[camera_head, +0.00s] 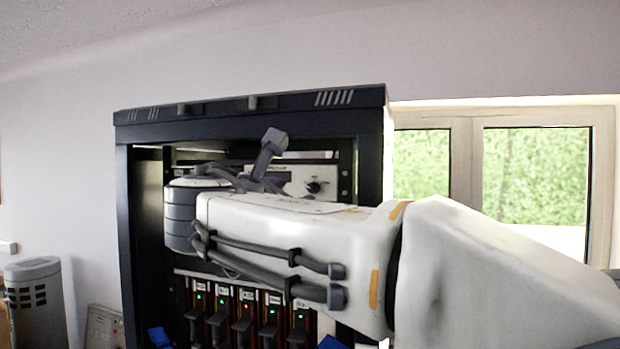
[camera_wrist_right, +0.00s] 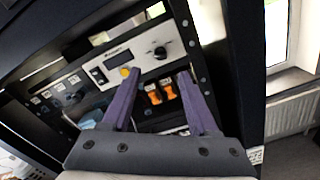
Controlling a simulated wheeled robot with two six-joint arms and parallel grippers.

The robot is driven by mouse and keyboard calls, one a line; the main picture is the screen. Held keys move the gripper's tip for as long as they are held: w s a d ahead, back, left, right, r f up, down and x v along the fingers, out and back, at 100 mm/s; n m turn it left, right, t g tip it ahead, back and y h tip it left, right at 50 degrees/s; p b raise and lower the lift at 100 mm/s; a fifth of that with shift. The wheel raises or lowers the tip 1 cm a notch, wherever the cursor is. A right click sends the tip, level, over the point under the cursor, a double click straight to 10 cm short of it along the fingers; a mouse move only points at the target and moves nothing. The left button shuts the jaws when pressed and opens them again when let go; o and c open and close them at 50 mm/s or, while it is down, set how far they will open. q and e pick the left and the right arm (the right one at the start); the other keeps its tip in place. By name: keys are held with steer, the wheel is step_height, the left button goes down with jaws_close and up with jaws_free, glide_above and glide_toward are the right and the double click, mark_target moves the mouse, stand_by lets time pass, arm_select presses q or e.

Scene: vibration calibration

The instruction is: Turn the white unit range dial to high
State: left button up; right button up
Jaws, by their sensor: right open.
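The white unit (camera_wrist_right: 140,55) is a pale panel in the rack, with a small display, a yellow button (camera_wrist_right: 124,72) and a black dial (camera_wrist_right: 160,52) on its right half. In the head view part of the white unit (camera_head: 297,178) and its black dial (camera_head: 314,186) show above my right arm; the rest is hidden. My right gripper (camera_wrist_right: 158,73) is open and empty, its two purple fingers pointing at the panel. In the wrist view the dial appears beyond the gap between the fingertips, apart from them. I cannot read the dial's setting. My left gripper is not in view.
The dark rack (camera_head: 128,225) encloses the units. Below are several modules with green and red lights (camera_head: 243,312) and orange switches (camera_wrist_right: 153,95). Other knobs (camera_wrist_right: 75,98) sit to the left in the wrist view. A window (camera_head: 535,175) is at right.

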mark_target(312, 186)
steer(key=p+x, duration=0.4)
steer(key=x, duration=0.4)
steer(key=shift+w+d+p, duration=0.1)
steer(key=shift+w+p, duration=0.2)
steer(key=shift+p, duration=0.05)
steer(key=shift+w+d+f, duration=0.1)
steer(key=shift+w+d, duration=0.05)
steer(key=shift+w, duration=0.4)
jaws_close()
